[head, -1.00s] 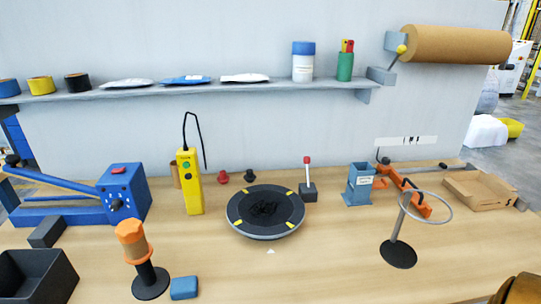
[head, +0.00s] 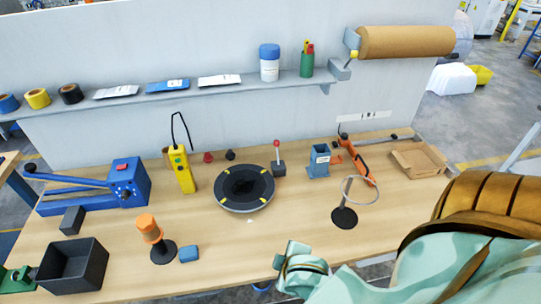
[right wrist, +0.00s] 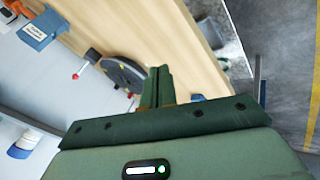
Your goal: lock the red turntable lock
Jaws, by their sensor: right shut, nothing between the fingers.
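The red turntable lock is a lever with a red knob on a dark block (head: 279,170), just right of and behind the turntable. Its lever stands roughly upright. The turntable (head: 244,206) is a round dark disc with yellow marks and a black coil in the middle. In the right wrist view the lock's red knob (right wrist: 75,76) and the turntable (right wrist: 125,70) lie beyond my fingers. My right gripper (right wrist: 158,72) is shut and empty, apart from both. In the head view my mint right arm crosses the lower right; its fingers cannot be made out.
A ring on a stand (head: 344,215) and a blue holder (head: 319,162) stand right of the turntable. A yellow handheld controller (head: 182,170) stands left. An orange-topped post (head: 150,230) and black bin (head: 75,265) are at front left. The wood just before the turntable is mostly clear.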

